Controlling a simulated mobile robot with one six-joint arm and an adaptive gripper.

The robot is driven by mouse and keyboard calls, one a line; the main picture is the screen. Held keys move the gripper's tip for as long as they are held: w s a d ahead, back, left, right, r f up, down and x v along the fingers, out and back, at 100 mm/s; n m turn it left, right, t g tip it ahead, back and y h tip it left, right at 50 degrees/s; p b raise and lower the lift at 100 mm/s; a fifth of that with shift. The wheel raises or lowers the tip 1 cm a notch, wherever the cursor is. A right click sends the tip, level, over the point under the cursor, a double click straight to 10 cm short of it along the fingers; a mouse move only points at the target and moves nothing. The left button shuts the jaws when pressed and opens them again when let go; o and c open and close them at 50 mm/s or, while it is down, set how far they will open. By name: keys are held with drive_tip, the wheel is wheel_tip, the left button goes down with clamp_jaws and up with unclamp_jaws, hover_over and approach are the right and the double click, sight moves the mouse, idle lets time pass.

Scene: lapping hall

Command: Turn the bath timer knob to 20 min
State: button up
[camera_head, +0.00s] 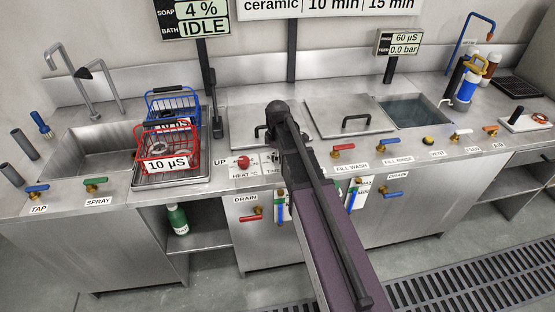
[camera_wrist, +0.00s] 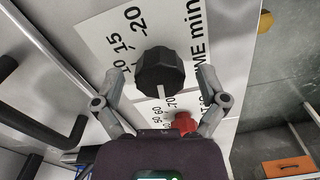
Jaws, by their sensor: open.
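The bath timer knob (camera_wrist: 160,72), black and faceted, sits on a white dial plate (camera_wrist: 97,36) marked 10, 15, 20 and "TIME min" in the wrist view. The numbers are on the knob's upper side in the picture. A short white mark shows at its lower edge, on the side away from them. My gripper (camera_wrist: 163,85) is open, its fingers on either side of the knob; I cannot tell whether they touch it. In the head view my gripper (camera_head: 277,118) and arm hide the knob. The display (camera_head: 205,28) reads BATH IDLE.
A red heat knob (camera_head: 243,161) is beside the timer knob and close to my right finger in the wrist view (camera_wrist: 185,122). Black lid handles (camera_wrist: 40,120) are at the left. A red basket (camera_head: 170,145) stands left on the counter. Valve handles (camera_head: 343,147) line the front edge.

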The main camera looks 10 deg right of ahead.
drive_tip(key=shift+f, duration=0.1)
drive_tip(key=shift+c, duration=0.2)
drive_tip(key=c, duration=1.1)
